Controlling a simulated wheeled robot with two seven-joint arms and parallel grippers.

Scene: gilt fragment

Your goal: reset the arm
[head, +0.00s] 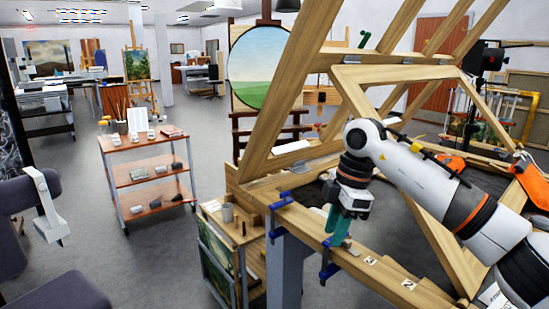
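My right arm comes in from the right, over a wooden frame structure (432,262). My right gripper (339,236) points down with teal fingers, just above or at the front wooden beam. The fingers overlap in this view, so I cannot tell whether they are open or shut. A small grey piece (351,247) lies on the beam close to the fingertips; whether they touch it is unclear. My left gripper is not in view.
Blue clamps (278,200) sit on the beam, and slanted timbers rise around my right arm. An orange object (451,166) lies behind it. A wooden shelf cart (150,168) stands left of centre, with open grey floor around it. A dark chair (55,285) is at lower left.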

